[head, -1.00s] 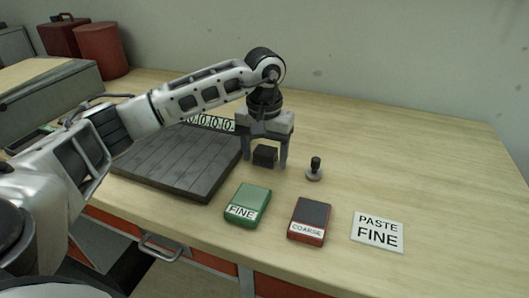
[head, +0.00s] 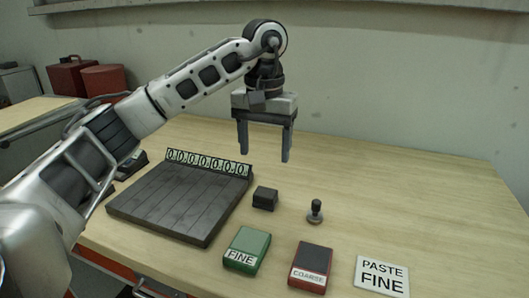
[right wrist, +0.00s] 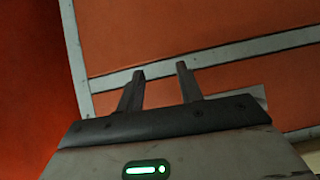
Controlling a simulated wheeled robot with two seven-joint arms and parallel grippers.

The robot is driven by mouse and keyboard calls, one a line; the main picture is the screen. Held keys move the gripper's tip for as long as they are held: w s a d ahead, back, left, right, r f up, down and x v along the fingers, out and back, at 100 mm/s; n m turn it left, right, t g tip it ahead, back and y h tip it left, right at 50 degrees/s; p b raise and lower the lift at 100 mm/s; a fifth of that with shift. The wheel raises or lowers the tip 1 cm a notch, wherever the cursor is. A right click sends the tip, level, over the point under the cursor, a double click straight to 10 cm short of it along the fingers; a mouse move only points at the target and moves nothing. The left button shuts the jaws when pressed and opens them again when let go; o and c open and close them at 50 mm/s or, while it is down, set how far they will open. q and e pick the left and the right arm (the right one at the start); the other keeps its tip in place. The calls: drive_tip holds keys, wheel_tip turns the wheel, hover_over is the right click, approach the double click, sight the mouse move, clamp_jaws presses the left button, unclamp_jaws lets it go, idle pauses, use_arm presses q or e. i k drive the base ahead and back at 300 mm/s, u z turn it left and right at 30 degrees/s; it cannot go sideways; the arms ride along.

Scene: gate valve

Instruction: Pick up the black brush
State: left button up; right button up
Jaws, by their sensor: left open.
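A small black block (head: 265,198), the likeliest match for the black brush, rests on the wooden table just right of the dark slatted board; no bristles can be made out. My left gripper (head: 264,150) is open and empty above it, fingers pointing down, with clear space between fingertips and block. A small dark knobbed piece with a round base (head: 315,212) stands upright to the block's right. My right gripper (right wrist: 160,74) shows in the right wrist view, its fingers apart with nothing between them, in front of orange panels.
The dark slatted board (head: 180,205) has a row of zeros along its back edge. A green FINE box (head: 247,248), a red COARSE box (head: 311,265) and a PASTE FINE card (head: 382,276) lie along the front. The table's right and back (head: 420,190) are clear.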

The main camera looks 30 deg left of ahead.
sight(314, 216)
drive_tip(key=k, duration=1)
